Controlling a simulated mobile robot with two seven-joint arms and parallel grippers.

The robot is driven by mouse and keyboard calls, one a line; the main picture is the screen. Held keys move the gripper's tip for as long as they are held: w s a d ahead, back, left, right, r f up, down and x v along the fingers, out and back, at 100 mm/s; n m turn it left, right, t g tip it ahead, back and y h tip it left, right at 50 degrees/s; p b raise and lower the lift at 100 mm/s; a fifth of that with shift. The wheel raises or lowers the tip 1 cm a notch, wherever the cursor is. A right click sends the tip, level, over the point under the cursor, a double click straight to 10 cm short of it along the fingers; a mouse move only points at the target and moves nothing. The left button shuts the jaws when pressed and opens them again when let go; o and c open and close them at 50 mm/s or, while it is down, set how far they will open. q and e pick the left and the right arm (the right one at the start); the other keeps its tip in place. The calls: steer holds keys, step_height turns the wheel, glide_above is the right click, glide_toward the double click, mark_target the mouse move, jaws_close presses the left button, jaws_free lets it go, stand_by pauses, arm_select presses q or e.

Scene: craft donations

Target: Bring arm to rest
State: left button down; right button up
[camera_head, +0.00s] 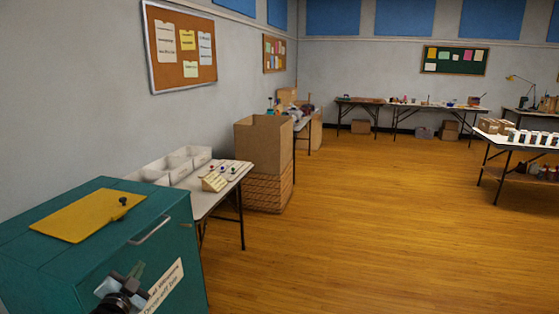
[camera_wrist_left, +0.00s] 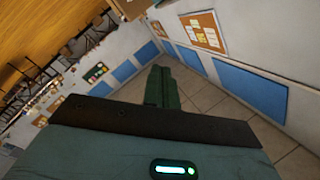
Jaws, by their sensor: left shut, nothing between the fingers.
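My left gripper (camera_head: 137,270) shows at the bottom left of the head view, in front of the teal bin (camera_head: 165,225). Its dark wrist is cut off by the lower picture edge. In the left wrist view the green fingers of my left gripper (camera_wrist_left: 160,72) are together with nothing between them. They point toward the ceiling tiles and the wall, clear of any object. My right gripper is in neither view.
The bin has a yellow panel (camera_head: 88,213) and a small dark knob on top, and a handle and label on its front. Behind it are a table (camera_head: 225,187) with white trays and a tall cardboard box (camera_head: 263,150). The wooden floor (camera_head: 370,220) is open to the right.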

arm_select(q)
steer(key=s+d+f+n+g, duration=0.3)
steer(key=s+f, duration=0.5)
steer(key=f, duration=0.1)
steer(key=s+d+f+n+g, duration=0.2)
steer(key=s+d+f, duration=0.2)
steer(key=s+f, duration=0.45)
steer(key=s+d+f+g+h, duration=0.1)
steer(key=s+d+f, duration=0.1)
steer(key=s, duration=0.8)
steer(key=s+d+f+n+g, duration=0.1)
steer(key=s+d+f, duration=0.2)
steer(key=s, duration=0.7)
steer(key=s+d+f+g+h, duration=0.1)
steer(key=s+d, duration=0.4)
steer(key=s, duration=0.5)
steer(key=shift+f+n+g+h, duration=0.35)
steer(key=shift+f+g, duration=0.25)
steer(key=shift+f, duration=0.25)
